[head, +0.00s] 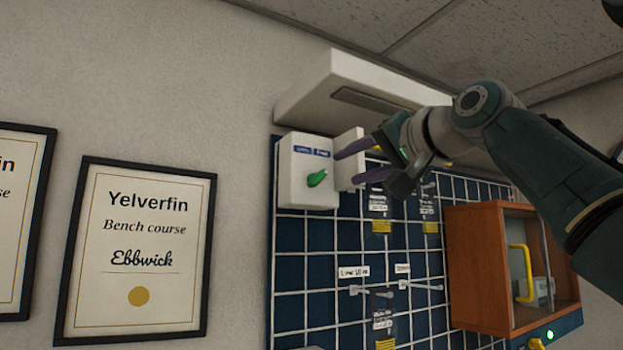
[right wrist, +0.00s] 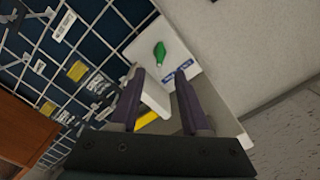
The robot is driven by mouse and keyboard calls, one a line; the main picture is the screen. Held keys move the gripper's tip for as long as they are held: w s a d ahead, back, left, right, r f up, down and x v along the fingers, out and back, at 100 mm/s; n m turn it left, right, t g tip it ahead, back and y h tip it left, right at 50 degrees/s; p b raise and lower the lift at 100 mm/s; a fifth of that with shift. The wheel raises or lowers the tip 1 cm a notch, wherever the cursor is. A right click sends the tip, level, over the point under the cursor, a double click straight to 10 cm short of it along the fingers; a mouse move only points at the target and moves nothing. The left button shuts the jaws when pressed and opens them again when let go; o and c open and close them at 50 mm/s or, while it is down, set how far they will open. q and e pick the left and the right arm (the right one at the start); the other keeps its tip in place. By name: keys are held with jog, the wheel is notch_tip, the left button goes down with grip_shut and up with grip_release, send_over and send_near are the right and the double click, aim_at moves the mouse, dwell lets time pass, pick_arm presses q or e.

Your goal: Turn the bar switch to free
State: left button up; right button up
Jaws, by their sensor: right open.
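The bar switch is a green handle (head: 316,179) on the front of a white box (head: 296,190) at the grid's upper left. In the head view the handle slants, its right end higher. Two small blue labels (head: 312,152) sit above it, too small to read surely. The handle also shows in the right wrist view (right wrist: 159,53), beyond the fingertips. My right gripper (head: 346,168) is open, just right of the box, its purple fingers apart. In the right wrist view the handle is clear of both fingers (right wrist: 159,72). My left gripper is not in view.
A white plate (head: 349,146) stands beside the box, close to my right fingers. A white housing (head: 305,103) hangs above. The wire grid (head: 316,245) below carries hooks and tags. A wooden cabinet (head: 471,266) with a yellow handle is at right. Framed certificates hang left.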

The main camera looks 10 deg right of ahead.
jog(key=s+f+n+g+h, duration=0.15)
jog(key=s+f, duration=0.35)
jog(key=f, duration=0.6)
jog(key=s+f+n+g+h, duration=0.1)
jog(key=s+f+g, duration=0.3)
jog(key=f, duration=0.7)
jog(key=s+f+n+g+h, duration=0.15)
jog(key=s+f, duration=0.35)
jog(key=f, duration=0.7)
jog(key=s+d+f+n+g+h, duration=0.1)
jog(key=s+f+g, duration=0.2)
jog(key=s, duration=1)
jog(key=s+d+f+n+g+h, duration=0.1)
jog(key=s+f+n+g, duration=0.1)
jog(key=s+f, duration=0.6)
jog(key=s+g, duration=0.1)
jog(key=s, duration=0.5)
